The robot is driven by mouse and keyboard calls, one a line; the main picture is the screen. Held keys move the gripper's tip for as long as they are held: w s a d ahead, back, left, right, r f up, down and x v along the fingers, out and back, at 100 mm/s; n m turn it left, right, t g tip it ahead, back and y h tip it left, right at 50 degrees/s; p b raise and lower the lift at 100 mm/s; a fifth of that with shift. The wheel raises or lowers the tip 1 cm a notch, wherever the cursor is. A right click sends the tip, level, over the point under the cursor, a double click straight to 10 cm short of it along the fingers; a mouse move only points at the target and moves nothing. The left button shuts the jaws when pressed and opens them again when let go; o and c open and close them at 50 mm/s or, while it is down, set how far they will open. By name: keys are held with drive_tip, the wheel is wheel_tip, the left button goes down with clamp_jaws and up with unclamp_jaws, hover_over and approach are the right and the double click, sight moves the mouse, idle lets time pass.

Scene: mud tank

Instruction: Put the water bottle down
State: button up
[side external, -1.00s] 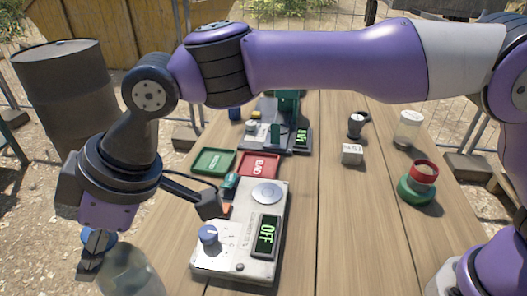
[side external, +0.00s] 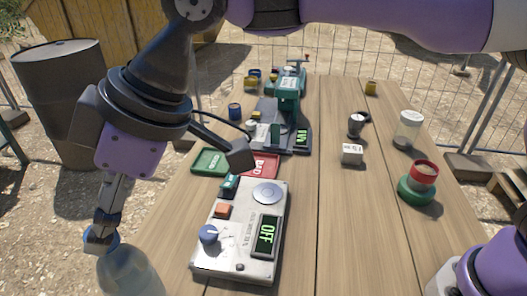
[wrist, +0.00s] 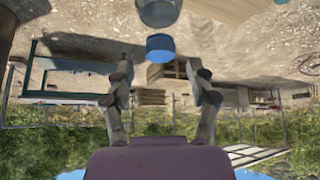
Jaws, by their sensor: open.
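The water bottle (side external: 130,275) is clear with a blue cap, at the bottom left of the side view by the table's left edge. Its base is cut off, so I cannot see what it rests on. My gripper (side external: 103,226) is just above the bottle, partly overlapping the cap in this view. In the wrist view, the blue cap (wrist: 160,46) and the clear bottle body (wrist: 158,11) lie beyond the fingertips. My gripper's two fingers (wrist: 160,70) are spread apart with nothing between them.
A control box (side external: 225,258) reading OFF stands right of the bottle. Green (side external: 211,162) and red (side external: 262,164) trays and a green machine (side external: 289,95) are behind it. A white cube (side external: 352,154) and jars stand to the right. The middle-right planks are clear.

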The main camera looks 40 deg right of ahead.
drive_tip(key=d+r+m+t+h, duration=0.3)
drive_tip(key=d+m, duration=0.4)
drive_tip(key=d, duration=1.5)
drive_tip(key=s+d+f+m+h, duration=0.1)
drive_tip(key=s+d+f+m, duration=0.2)
drive_tip(key=d, duration=0.5)
drive_tip(key=s+d+f+m+h, duration=0.2)
drive_tip(key=s+d+f+m, duration=0.2)
drive_tip(key=d, duration=0.4)
drive_tip(key=shift+s+d, duration=0.15)
drive_tip(key=shift+s, duration=0.4)
